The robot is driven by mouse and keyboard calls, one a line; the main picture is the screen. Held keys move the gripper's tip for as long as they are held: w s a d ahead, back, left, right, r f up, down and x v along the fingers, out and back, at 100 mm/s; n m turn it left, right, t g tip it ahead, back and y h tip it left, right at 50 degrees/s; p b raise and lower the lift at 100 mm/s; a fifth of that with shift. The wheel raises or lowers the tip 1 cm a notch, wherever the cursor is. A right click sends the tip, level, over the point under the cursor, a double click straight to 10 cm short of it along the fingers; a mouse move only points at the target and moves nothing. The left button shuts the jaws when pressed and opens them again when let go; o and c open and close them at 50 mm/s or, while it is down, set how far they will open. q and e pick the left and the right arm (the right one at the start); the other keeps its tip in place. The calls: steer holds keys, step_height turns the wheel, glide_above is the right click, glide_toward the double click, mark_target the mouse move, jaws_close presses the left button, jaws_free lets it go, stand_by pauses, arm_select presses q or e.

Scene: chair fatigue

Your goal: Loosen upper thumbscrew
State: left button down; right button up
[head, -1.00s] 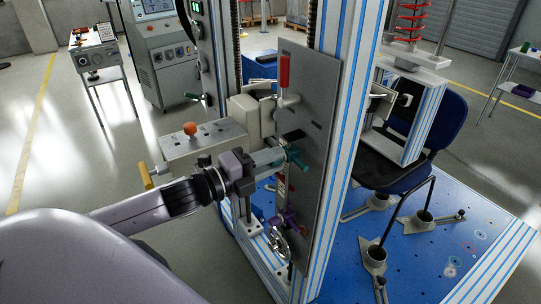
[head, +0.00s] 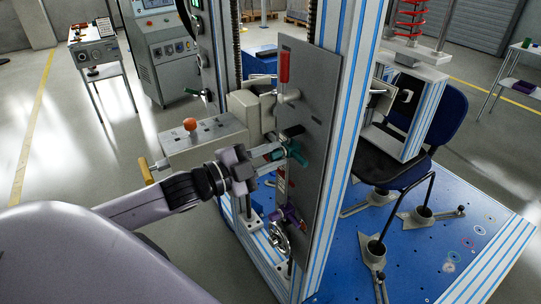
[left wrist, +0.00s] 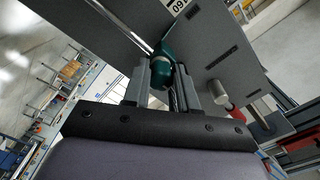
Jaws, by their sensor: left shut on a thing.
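The upper thumbscrew is teal (head: 295,149) and sits on the grey upright plate (head: 312,110). My left gripper (head: 277,152) reaches it from the left and is shut on it. In the left wrist view the teal thumbscrew (left wrist: 158,70) shows between the two fingers of my left gripper (left wrist: 161,78), close to the plate (left wrist: 212,50). A purple thumbscrew (head: 288,216) sits lower on the same plate, untouched. My right gripper is in neither view.
A red-handled lever (head: 284,68) stands above the teal thumbscrew. A grey box with an orange knob (head: 190,124) and a yellow handle (head: 146,171) is left of it. The frame's aluminium column (head: 340,140) and a blue chair (head: 446,120) are to the right.

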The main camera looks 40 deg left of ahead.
mark_target(270, 158)
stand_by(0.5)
arm_select(q)
steer(key=c, duration=0.9)
jaws_free()
steer(key=shift+v, duration=1.6)
steer(key=shift+b+v, duration=0.3)
steer(key=shift+v, duration=1.65)
